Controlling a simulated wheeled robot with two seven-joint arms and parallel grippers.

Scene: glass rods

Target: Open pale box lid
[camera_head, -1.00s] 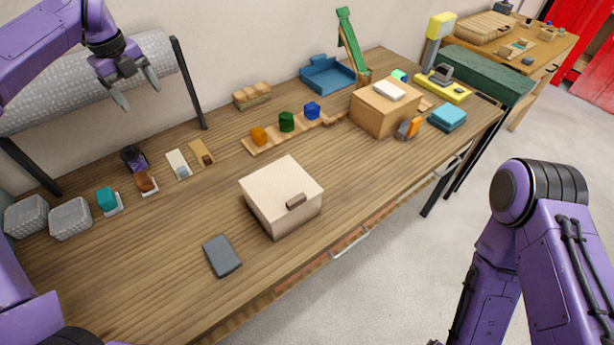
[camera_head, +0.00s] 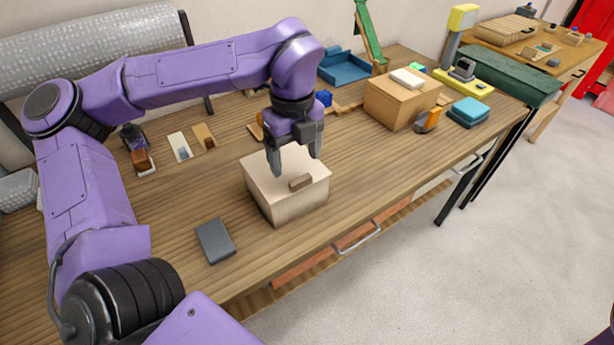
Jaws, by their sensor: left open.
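The pale box (camera_head: 290,207) stands on the wooden table with its lid (camera_head: 262,175) closed. A small brown handle (camera_head: 300,182) sits on the lid near its front edge. My left gripper (camera_head: 297,168) points down over the lid, with its dark fingers apart and empty. The fingertips are close to the handle, one on the left of it and one behind it to the right. I cannot tell whether they touch the lid. My right gripper is not in view.
A dark grey slab (camera_head: 216,241) lies left of the pale box. A brown box (camera_head: 398,102) with a white block on top stands to the right, beside an orange item (camera_head: 428,121). A blue tray (camera_head: 343,67) is at the back. The table in front is narrow.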

